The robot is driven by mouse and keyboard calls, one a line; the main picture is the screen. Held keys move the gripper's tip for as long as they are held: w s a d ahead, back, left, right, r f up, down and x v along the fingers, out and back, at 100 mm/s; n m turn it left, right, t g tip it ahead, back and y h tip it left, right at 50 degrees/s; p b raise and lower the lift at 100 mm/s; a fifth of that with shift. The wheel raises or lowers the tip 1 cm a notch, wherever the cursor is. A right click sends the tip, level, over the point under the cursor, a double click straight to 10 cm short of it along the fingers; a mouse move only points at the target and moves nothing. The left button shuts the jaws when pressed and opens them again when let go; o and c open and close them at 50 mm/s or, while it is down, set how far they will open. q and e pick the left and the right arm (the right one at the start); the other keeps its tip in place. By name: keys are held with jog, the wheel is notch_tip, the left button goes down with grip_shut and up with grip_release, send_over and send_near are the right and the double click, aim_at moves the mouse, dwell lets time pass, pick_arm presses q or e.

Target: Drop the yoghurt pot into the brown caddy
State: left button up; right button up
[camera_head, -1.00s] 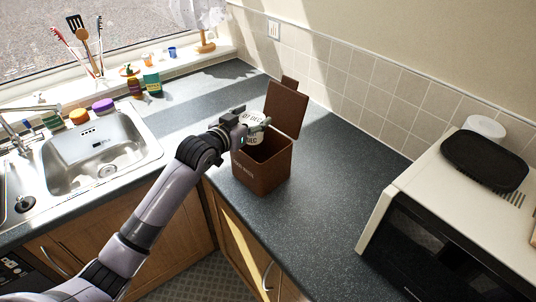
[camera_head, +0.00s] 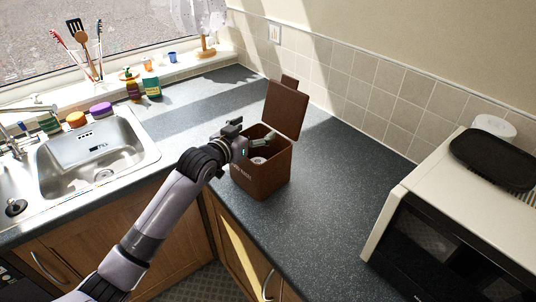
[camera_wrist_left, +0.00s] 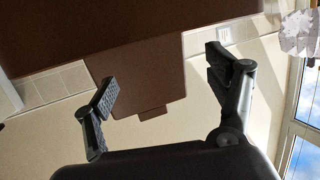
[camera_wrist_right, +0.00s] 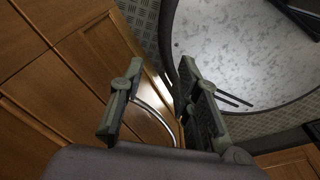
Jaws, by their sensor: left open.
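The brown caddy (camera_head: 265,181) stands on the dark worktop with its lid (camera_head: 287,110) tipped up at the back. A small white part of the yoghurt pot (camera_head: 258,160) shows inside the caddy, below its rim; the rest is hidden. My left gripper (camera_head: 264,142) is over the caddy's opening, open and empty, above the pot. In the left wrist view its fingers (camera_wrist_left: 160,82) are spread apart, with the brown lid (camera_wrist_left: 140,75) behind them. My right gripper (camera_wrist_right: 158,72) is open and empty in the right wrist view, low by wooden cupboard doors (camera_wrist_right: 75,65).
The sink (camera_head: 95,160) is at the left, with bottles and a utensil pot (camera_head: 93,62) along the sill. A cream microwave (camera_head: 410,190) with a black tray (camera_head: 495,160) on top stands at the right. Worktop between caddy and microwave is clear.

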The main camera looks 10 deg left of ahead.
pick_arm(q)
jog(key=shift+f, duration=0.1)
jog(key=v, duration=1.2)
